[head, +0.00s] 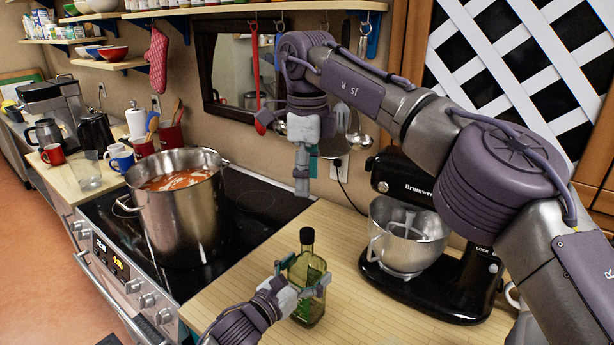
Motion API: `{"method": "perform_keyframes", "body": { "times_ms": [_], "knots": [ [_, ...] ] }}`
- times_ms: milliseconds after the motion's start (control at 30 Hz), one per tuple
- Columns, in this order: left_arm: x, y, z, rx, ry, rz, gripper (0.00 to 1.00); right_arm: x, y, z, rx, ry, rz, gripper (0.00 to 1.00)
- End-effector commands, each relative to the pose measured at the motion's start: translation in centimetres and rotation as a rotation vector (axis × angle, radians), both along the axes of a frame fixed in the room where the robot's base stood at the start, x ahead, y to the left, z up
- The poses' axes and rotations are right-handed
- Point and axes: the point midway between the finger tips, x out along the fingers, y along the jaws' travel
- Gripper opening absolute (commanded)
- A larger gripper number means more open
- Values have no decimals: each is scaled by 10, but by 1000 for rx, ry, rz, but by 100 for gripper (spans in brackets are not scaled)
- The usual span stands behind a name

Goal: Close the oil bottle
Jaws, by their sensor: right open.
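The oil bottle (309,308) is green glass and stands upright on the wooden counter. A black cap (307,236) sits at the top of its neck; how firmly it is seated cannot be told. My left gripper (304,284) has its fingers on either side of the bottle's body and appears shut on it. My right gripper (302,178) is open and empty, pointing down in the air above the bottle, clear of the cap.
A black stand mixer (440,278) with a steel bowl stands right of the bottle. A large steel pot (180,215) of red soup sits on the stove (255,200) to the left. Utensils hang from the shelf (290,8) behind my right arm. The wooden counter (345,235) around the bottle is mostly clear.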

Motion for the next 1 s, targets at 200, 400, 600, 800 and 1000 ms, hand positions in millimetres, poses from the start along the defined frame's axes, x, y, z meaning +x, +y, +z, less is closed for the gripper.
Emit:
{"method": "perform_keyframes", "body": {
  "times_ms": [200, 400, 600, 800, 1000],
  "knots": [
    [0, 0, 0, 0, 0, 0, 100, 0, 0, 0, 0, 0, 0, 61],
    [-3, 3, -1, 1, 1, 1, 100, 0, 0, 0, 0, 0, 0, 61],
    [-29, 23, -2, 5, 1, 0, 100, 0, 0, 0, 0, 0, 0, 61],
    [-63, 49, -2, 2, 3, 0, 100, 0, 0, 0, 0, 0, 0, 61],
    [-87, 68, -1, 0, 2, 0, 100, 0, 0, 0, 0, 0, 0, 61]
  ]
}}
